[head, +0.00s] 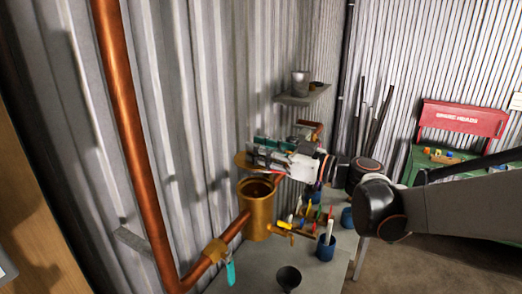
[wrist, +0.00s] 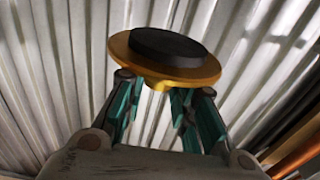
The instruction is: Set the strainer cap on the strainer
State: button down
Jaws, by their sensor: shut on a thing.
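The strainer (head: 257,215) is a brass cylinder with an open top, joined to the copper pipe by the wall. The strainer cap (head: 241,161) is a brass disc, partly hidden by my gripper in the head view. My gripper (head: 261,152) is shut on it and holds it above the strainer's mouth, a little to the left in the picture, apart from it. In the wrist view the cap (wrist: 202,72) shows a wide brass flange with a thick black disc on one face, and my gripper's teal fingers (wrist: 163,92) close around a brass part beneath the flange.
A copper pipe (head: 127,100) runs down the corrugated wall. A teal-handled tag or tool (head: 230,272) hangs by the lower pipe. A black funnel-like cup (head: 288,277) and a blue cup (head: 326,247) with tools stand on the bench. A small shelf (head: 303,95) juts out behind.

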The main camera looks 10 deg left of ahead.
jog(key=shift+f+b, duration=2.05)
jog(key=shift+f, duration=0.85)
jog(key=shift+f+b, duration=1)
jog(key=shift+f, duration=0.15)
dwell(1.3)
jog(key=c, duration=1.2)
grip_release()
jog(key=shift+d, duration=0.1)
jog(key=v, duration=1.2)
jog(key=shift+r, duration=0.1)
